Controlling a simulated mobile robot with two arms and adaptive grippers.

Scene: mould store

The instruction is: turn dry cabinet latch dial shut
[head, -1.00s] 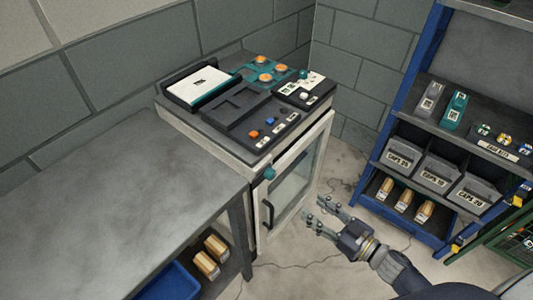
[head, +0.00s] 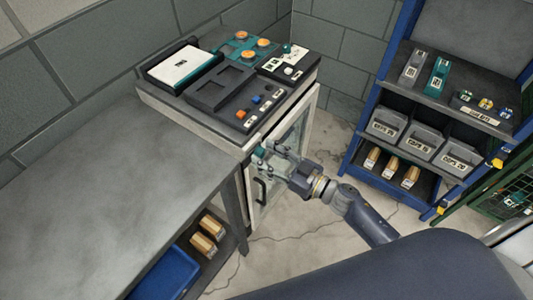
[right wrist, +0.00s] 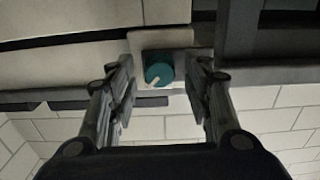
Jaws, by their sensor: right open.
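The dry cabinet (head: 298,135) stands in the corner with a pale frame, a glass door and a dark vertical handle (head: 261,191). Its teal latch dial (right wrist: 159,74) sits on a small plate near the top of the door front, with a pale pointer mark slanting to lower left in the right wrist view. In the head view the dial (head: 260,152) is just beyond my right fingertips. My right gripper (head: 270,157) is open, and its fingers (right wrist: 160,88) stand either side of the dial, with gaps visible on both sides. My left gripper is not in view.
Trays and a control panel (head: 250,109) cover the cabinet top. A grey workbench (head: 110,205) stands left, with a blue bin (head: 170,275) and boxes below. A blue shelf rack (head: 351,170) with grey bins stands right.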

